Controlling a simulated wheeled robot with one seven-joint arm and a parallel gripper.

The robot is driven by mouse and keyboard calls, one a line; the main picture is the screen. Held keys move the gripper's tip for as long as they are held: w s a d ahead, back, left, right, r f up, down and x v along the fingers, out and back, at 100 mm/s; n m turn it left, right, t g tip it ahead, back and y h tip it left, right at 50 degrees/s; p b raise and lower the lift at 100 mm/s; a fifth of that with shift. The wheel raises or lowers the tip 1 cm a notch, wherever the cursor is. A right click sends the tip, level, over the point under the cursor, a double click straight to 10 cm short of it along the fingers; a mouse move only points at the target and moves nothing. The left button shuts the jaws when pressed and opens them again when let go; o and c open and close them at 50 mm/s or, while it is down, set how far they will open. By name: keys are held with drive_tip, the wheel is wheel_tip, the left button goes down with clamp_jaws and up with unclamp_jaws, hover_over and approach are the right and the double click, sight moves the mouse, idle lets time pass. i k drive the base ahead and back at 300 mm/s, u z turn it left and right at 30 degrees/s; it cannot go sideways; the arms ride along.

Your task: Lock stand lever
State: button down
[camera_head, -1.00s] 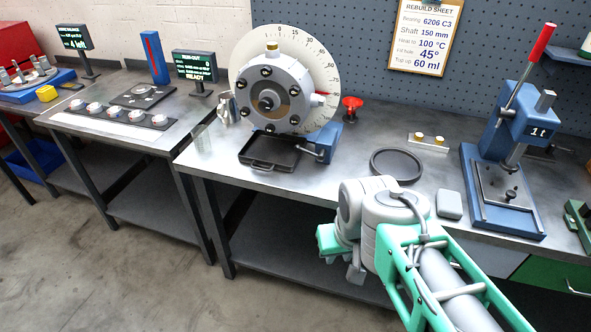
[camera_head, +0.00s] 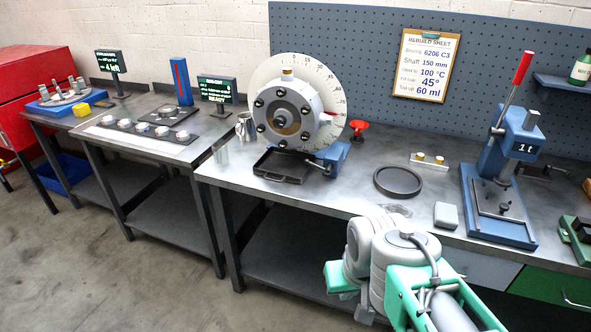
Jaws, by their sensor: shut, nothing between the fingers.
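The stand holds a round grey bolted housing (camera_head: 287,111) in front of a pale dial plate (camera_head: 333,88) with degree marks. A brass-coloured cap sits at the housing's top. The stand's blue base (camera_head: 335,154) shows at lower right of the housing. A red-topped knob or lever (camera_head: 358,126) stands just right of the stand; I cannot tell how it joins the stand or whether it is locked. My arm is at the bottom right, in front of the bench, well apart from the stand. My gripper's fingers are not visible.
A black tray (camera_head: 285,178) lies below the housing. On the bench (camera_head: 350,193) are a black ring (camera_head: 398,181), a grey box (camera_head: 447,215) and a blue press (camera_head: 503,208) with a red-handled lever. Metal cups stand left of the stand.

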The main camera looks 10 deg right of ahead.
sight(327, 171)
drive_tip(key=u, duration=0.9)
drive_tip(key=i, duration=0.85)
drive_tip(key=u, duration=0.9)
